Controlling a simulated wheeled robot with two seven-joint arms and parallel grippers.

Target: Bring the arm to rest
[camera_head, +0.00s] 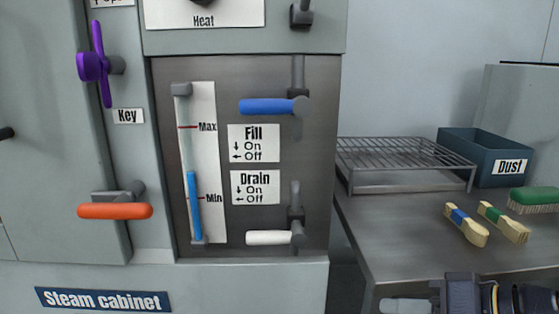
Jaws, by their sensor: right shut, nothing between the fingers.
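My right gripper (407,305) shows at the bottom right edge, in front of the metal table. Its fingers point left and are shut with nothing between them. It touches nothing that I can see, and its lower part is cut off by the frame. My left gripper is not in view.
The steam cabinet (230,285) fills the left, with a blue Fill handle (267,106), white Drain handle (268,238), orange handle (115,211) and purple key (93,67). The table (390,235) holds a wire rack (400,155), Dust bin (468,165) and several brushes (466,226).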

